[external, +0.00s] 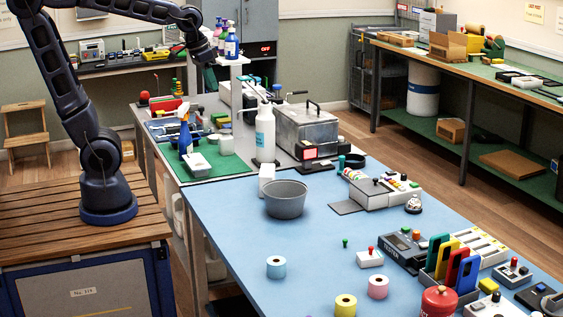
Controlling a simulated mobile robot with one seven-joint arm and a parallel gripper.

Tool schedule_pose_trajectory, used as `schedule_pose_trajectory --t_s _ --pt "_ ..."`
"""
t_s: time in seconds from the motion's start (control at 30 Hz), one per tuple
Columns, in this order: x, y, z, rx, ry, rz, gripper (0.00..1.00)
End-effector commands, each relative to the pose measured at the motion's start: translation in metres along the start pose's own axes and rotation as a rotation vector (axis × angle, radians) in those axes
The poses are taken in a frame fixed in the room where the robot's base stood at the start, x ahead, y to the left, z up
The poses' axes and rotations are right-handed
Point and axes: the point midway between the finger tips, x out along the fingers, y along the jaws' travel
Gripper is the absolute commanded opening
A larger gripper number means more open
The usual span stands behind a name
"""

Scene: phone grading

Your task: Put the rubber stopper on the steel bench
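I cannot make out for certain which thing is the rubber stopper; several pieces here are too small to tell. A long bench stands in the middle. Its far part has a bare grey surface (211,101) that may be the steel bench, and its near part has a blue top (235,213). My arm rises from the wooden platform at the left and bends over toward the far part of the bench. My gripper (207,58) is high up beside the spray bottles.
A grey bucket (286,204), a white bottle (265,136) and a metal box (306,129) stand along the bench. A green mat (226,168) lies at its left. Coloured rolls, devices and a red canister (438,302) crowd the near right. The blue top's left part is clear.

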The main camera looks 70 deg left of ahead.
Motion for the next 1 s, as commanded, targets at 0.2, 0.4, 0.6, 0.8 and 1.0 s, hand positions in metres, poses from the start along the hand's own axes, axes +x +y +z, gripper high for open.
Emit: schedule_pose_trajectory --t_s 0.2,0.4,0.6,0.8,1.0 --pt "-0.016 -0.028 0.059 0.000 0.051 -0.016 0.32" --pt "-0.018 -0.043 0.100 0.005 0.082 -0.030 0.32" --pt "-0.017 -0.048 0.116 0.008 0.094 -0.037 0.39" --pt "-0.017 -0.048 0.117 0.009 0.094 -0.037 0.39" --pt "-0.017 -0.048 0.117 0.009 0.094 -0.037 0.39"
